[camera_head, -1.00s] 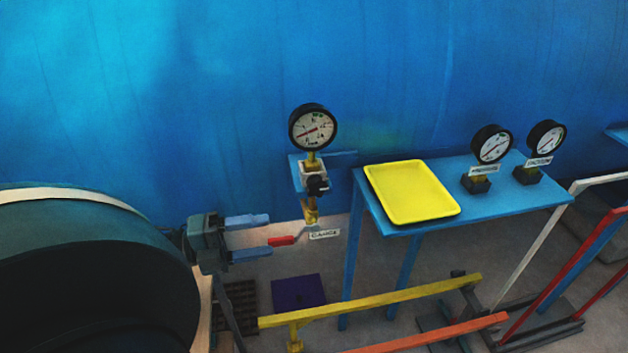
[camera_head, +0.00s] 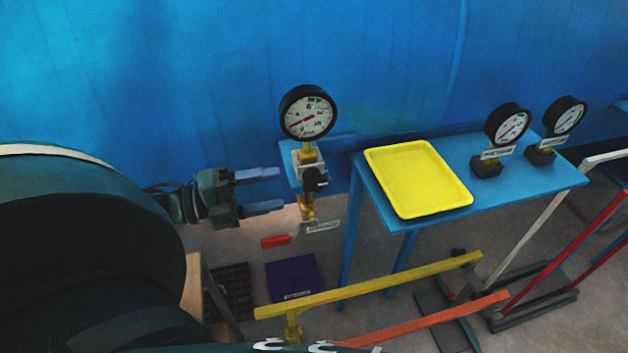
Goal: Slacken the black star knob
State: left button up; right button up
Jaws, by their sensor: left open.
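The black star knob (camera_head: 315,179) sits on the small valve block below a round dial gauge (camera_head: 308,112), in front of the blue tank wall. My left gripper (camera_head: 272,190) comes in from the left with its two blue-grey fingers apart, one above the other. It points right toward the knob. Its fingertips look a short way left of the knob, with nothing between them. How far they are apart in depth I cannot tell. My right gripper is not in view.
A red-handled lever (camera_head: 275,241) hangs below the valve beside a label tag (camera_head: 323,227). A blue table (camera_head: 487,202) to the right bears a yellow tray (camera_head: 417,180) and two gauges. Yellow (camera_head: 370,285) and orange (camera_head: 430,321) bars run across the front. A purple box (camera_head: 293,276) lies below.

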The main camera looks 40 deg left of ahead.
aim_at(315, 191)
pick_arm(q)
jog(key=b+x, duration=0.2)
jog(key=x, duration=0.7)
jog(key=shift+c, duration=0.5)
jog(key=c, duration=0.9)
jog(key=shift+f+t+h+b, duration=0.2)
jog(key=shift+t+h+b, duration=0.1)
jog(key=shift+t+b, duration=0.15)
jog(key=shift+r, duration=0.15)
